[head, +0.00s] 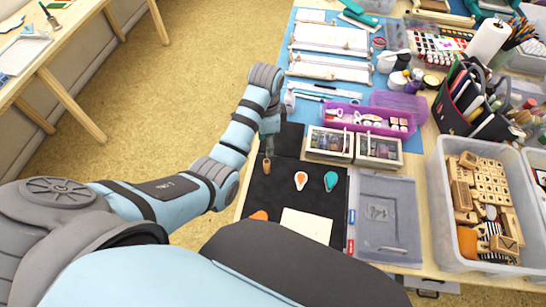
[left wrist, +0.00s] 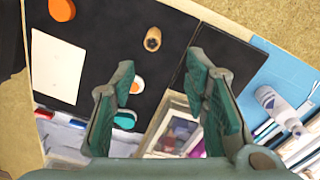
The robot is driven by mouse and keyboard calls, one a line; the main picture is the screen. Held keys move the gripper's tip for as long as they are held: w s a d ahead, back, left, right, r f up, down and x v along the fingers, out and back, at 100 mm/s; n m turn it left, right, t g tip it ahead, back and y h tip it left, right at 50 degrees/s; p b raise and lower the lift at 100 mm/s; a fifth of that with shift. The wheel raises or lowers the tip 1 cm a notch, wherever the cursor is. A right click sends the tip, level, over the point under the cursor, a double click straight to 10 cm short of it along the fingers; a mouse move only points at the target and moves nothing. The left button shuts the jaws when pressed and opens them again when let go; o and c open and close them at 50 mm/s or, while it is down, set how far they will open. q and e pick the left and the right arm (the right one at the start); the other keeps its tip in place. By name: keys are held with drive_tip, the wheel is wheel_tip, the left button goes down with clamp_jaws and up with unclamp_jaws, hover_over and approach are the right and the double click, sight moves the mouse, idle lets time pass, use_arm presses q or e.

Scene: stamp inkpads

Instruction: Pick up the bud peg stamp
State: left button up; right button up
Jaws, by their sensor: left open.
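The bud peg stamp appears to be the small brown wooden peg (head: 267,167) on the black mat (head: 275,193). It also shows in the left wrist view (left wrist: 153,39), beyond my fingertips, with a dark spot on its end face. My left gripper (head: 267,148) is close to the peg at the mat's left side. In the left wrist view the gripper (left wrist: 161,64) is open and empty, and the peg is not between its fingers. My right gripper is not in view.
An orange-and-white piece (head: 301,180) and a teal piece (head: 331,181) lie right of the peg. An orange disc (left wrist: 62,9) and white paper (head: 306,225) are nearer. Small white-framed boxes (head: 329,143) stand behind. A grey lidded box (head: 385,220) is at right.

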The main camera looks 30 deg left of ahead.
sight(267, 167)
use_arm(q)
drive_tip(key=f, duration=0.2)
drive_tip(key=s+f+b, duration=0.1)
drive_tip(key=f, duration=0.1)
drive_tip(key=s+f, duration=0.1)
drive_tip(key=f, duration=0.1)
drive_tip(key=shift+s+a, duration=0.15)
drive_tip(key=shift+a, duration=0.05)
drive_tip(key=shift+s+f+b, duration=0.1)
drive_tip(key=shift+f+b, duration=0.25)
drive_tip(key=shift+f, duration=0.05)
drive_tip(key=f+b, duration=0.1)
drive_tip(key=f, duration=0.1)
drive_tip(key=w+f, duration=0.1)
drive_tip(key=f, duration=0.2)
drive_tip(key=shift+w+d+f+b, duration=0.1)
drive_tip(key=shift+w+d+b, duration=0.1)
drive_tip(key=shift+b, duration=0.15)
drive_tip(key=shift+f, duration=0.3)
drive_tip(key=shift+s+r, duration=0.15)
drive_tip(key=shift+r, duration=0.05)
drive_tip(key=shift+c, duration=1.3)
drive_tip(key=c, duration=0.7)
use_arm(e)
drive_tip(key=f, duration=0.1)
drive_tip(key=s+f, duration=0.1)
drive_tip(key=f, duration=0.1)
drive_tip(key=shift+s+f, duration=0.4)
